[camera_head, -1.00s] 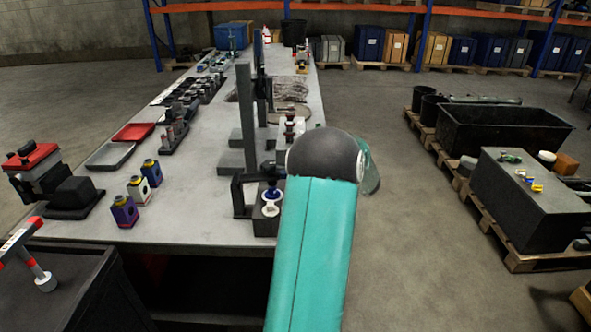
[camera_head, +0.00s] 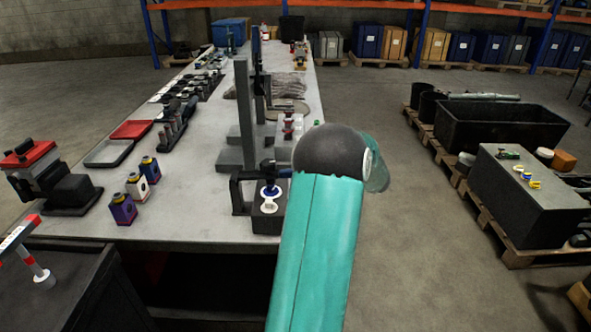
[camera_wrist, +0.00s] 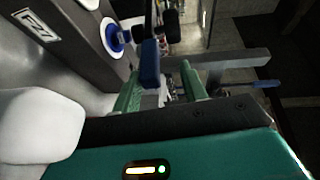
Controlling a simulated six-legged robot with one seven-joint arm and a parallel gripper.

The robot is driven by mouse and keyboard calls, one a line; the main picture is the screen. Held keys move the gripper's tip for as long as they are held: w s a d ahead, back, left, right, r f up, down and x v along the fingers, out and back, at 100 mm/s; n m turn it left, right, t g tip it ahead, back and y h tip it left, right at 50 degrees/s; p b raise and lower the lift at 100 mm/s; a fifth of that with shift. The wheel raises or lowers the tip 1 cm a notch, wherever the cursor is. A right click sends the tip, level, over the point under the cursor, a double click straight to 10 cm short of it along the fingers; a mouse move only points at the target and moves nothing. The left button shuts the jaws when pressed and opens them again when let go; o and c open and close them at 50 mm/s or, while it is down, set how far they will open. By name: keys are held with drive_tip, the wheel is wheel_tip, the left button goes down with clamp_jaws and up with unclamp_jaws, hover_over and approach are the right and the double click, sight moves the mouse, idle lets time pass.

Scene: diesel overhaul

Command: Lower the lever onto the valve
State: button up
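The lever appears to be the dark bracket arm (camera_head: 247,176) with a blue tip on a post at the front of the bench. The valve fixture, a dark block (camera_head: 268,224), carries a white ring (camera_head: 270,207) with a blue cap in its middle. In the wrist view, the white and blue valve part (camera_wrist: 112,36) is at the upper left. A blue block-like handle (camera_wrist: 150,66) stands by the left fingertip. My gripper (camera_wrist: 160,90) shows two green fingers spread apart, pointing up the picture. I cannot tell whether a finger touches the handle. My arm hides the gripper in the head view.
Tall grey posts (camera_head: 244,115) stand just behind the fixture. A black and red machine (camera_head: 50,180) is at the bench's left edge.

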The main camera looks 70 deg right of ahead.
drive_tip(key=s+r, duration=0.1)
drive_tip(key=s, duration=0.9)
drive_tip(key=shift+s+r, duration=0.15)
drive_tip(key=shift+s, duration=0.2)
